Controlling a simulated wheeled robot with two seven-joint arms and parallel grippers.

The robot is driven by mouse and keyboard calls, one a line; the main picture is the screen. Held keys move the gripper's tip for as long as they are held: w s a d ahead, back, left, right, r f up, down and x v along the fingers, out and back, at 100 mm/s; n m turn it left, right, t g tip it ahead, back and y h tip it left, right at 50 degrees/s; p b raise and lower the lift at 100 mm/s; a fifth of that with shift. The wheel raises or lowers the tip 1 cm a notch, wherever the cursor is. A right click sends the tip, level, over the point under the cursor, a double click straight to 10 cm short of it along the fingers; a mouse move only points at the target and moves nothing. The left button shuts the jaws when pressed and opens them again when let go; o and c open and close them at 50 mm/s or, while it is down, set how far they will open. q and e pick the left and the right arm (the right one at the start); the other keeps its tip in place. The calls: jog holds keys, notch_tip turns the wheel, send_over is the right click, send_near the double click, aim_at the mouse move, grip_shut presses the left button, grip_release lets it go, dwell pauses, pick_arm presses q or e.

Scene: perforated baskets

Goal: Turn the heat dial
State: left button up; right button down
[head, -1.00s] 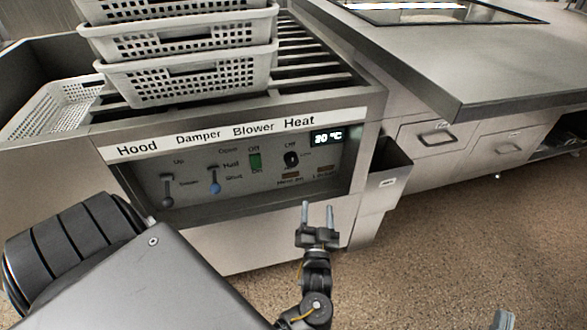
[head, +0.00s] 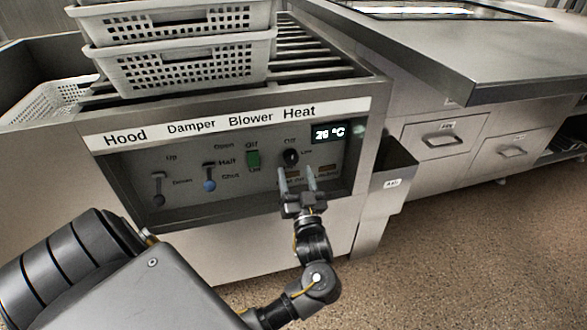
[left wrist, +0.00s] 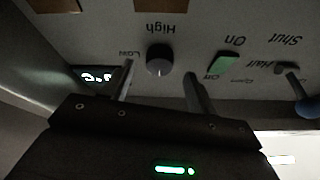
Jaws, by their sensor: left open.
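The heat dial (head: 290,157) is a small dark round knob under the "Heat" label, on the right part of the control panel. In the left wrist view the dial (left wrist: 159,59) lies between and just beyond the two fingertips, with "High" and "Low" printed around it upside down. My left gripper (head: 297,172) is open and empty, its fingers pointing up at the panel just below the dial. The same gripper (left wrist: 158,78) shows in the left wrist view with a finger on each side of the dial; contact cannot be told. My right gripper is not in view.
A green blower switch (head: 252,159) and the damper lever (head: 209,184) sit left of the dial. A lit temperature display (head: 328,132) is at its upper right. Stacked white perforated baskets (head: 180,65) stand above the panel. A small bin (head: 392,183) juts out at right.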

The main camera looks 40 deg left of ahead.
aim_at(292, 162)
pick_arm(q)
jog(key=shift+x, duration=1.55)
jog(key=c, duration=1)
